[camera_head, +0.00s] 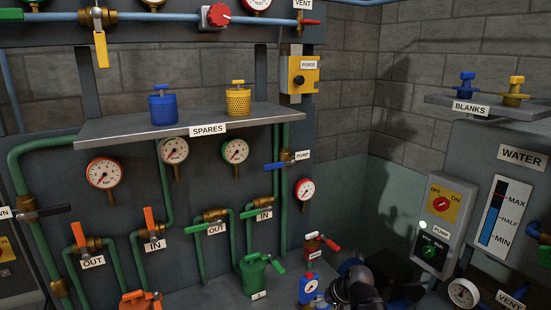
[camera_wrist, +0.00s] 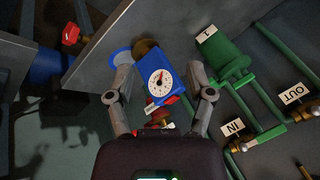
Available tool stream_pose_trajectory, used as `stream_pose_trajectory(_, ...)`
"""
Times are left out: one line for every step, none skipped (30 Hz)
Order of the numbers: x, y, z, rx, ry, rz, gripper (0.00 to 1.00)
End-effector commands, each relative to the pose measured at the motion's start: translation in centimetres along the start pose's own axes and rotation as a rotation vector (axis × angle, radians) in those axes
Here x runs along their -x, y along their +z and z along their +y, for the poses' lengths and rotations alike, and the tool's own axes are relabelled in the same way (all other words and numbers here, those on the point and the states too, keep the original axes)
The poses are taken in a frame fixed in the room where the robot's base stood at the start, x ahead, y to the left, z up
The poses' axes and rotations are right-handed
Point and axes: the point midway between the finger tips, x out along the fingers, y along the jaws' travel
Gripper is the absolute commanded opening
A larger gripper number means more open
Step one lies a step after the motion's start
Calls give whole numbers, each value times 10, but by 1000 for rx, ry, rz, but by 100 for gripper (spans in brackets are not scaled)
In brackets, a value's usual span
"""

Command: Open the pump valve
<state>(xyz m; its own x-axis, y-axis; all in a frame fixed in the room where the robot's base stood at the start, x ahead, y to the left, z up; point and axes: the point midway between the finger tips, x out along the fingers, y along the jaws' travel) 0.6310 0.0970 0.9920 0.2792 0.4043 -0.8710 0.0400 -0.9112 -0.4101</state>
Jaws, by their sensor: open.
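The pump valve (camera_head: 284,164) is in the head view, right of centre, on a vertical green pipe. It has a brass body, a blue lever lying roughly level and pointing left, and a PUMP label (camera_head: 302,156) beside it. I cannot make it out in the wrist view. My gripper (camera_wrist: 160,72) is open in the wrist view, its two fingers spread. A blue unit with a white dial (camera_wrist: 160,82) shows between and beyond the fingers; I cannot tell whether they touch it. In the head view my dark arm is low, below and right of the valve.
The spares shelf (camera_head: 190,122) juts out above the valve, holding a blue and a yellow part. A red-handled valve (camera_head: 320,243) and the blue dial unit (camera_head: 309,288) stand below. A green canister (camera_head: 256,274) is left of them. A control box (camera_head: 440,222) stands at right.

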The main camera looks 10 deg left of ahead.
Motion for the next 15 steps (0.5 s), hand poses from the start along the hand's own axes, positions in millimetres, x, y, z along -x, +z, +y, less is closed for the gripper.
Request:
stream_pose_trajectory(13, -24, -24, -15, -66, 45, 69)
stream_pose_trajectory(17, -35, -35, -27, -106, 74, 69)
stream_pose_trajectory(22, -49, -50, -46, -159, 111, 69)
stream_pose_trajectory(27, -60, -61, -61, -199, 138, 69)
stream_pose_trajectory(32, -70, -72, -77, -239, 166, 69)
stream_pose_trajectory(39, -84, -86, -101, -290, 201, 69)
stream_pose_trajectory(44, -95, -96, -120, -328, 228, 69)
stream_pose_trajectory(50, -105, -106, -140, -365, 254, 69)
stream_pose_trajectory(59, -120, -118, -169, -415, 289, 69)
stream_pose_trajectory(66, -130, -127, -193, -451, 314, 69)
stream_pose_trajectory(72, -140, -136, -218, -487, 339, 69)
stream_pose_trajectory(82, -154, -146, -253, -533, 371, 69)
stream_pose_trajectory(89, -165, -154, -280, -568, 395, 69)
stream_pose_trajectory(96, -175, -161, -308, -601, 418, 69)
stream_pose_trajectory(106, -188, -170, -348, -644, 447, 69)
